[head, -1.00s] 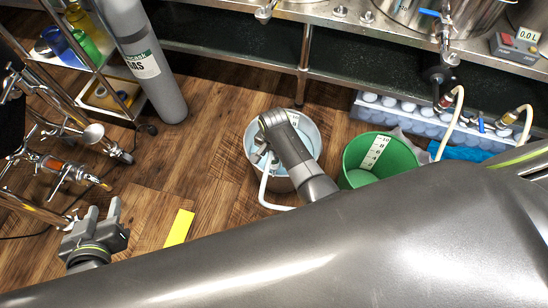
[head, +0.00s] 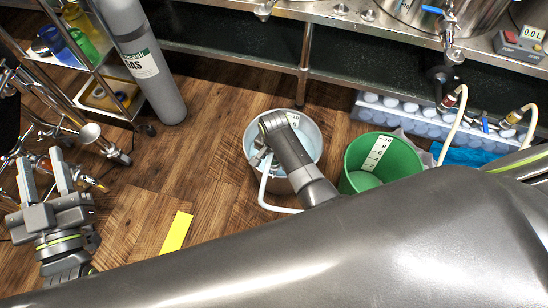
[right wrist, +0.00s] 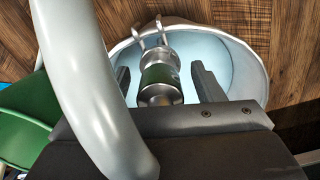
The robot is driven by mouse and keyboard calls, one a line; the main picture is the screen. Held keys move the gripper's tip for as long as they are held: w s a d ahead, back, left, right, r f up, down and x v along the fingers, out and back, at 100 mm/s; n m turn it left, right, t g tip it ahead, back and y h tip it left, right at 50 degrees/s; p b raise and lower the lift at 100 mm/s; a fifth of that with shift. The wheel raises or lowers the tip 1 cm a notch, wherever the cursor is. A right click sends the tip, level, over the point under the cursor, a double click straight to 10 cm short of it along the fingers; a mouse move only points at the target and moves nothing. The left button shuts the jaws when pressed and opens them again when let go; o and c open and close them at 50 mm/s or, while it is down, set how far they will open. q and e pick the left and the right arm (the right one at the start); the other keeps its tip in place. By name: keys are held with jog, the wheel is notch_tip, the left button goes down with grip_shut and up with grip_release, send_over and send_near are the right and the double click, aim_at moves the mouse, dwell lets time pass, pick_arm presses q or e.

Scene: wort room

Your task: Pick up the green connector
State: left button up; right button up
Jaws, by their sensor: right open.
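The connector (right wrist: 160,75) is a silvery metal fitting with a green band, seen in the right wrist view above the pail. A pale hose (right wrist: 88,90) curves in front of that view; whether it joins the connector is hidden. My right gripper (right wrist: 165,85) is open, with one finger on each side of the connector and a gap to the fingers. In the head view my right gripper (head: 258,160) reaches into the white pail (head: 312,137) and hides most of the connector. My left gripper (head: 42,172) is open and empty at the far left.
A green bucket (head: 398,158) stands right of the pail. A gas cylinder (head: 158,85) and a wire cart (head: 100,75) stand at the upper left. Metal stand fittings (head: 85,180) are close to my left gripper. A yellow strip (head: 177,232) lies on the floor.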

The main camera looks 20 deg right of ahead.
jog(key=c, duration=1.1)
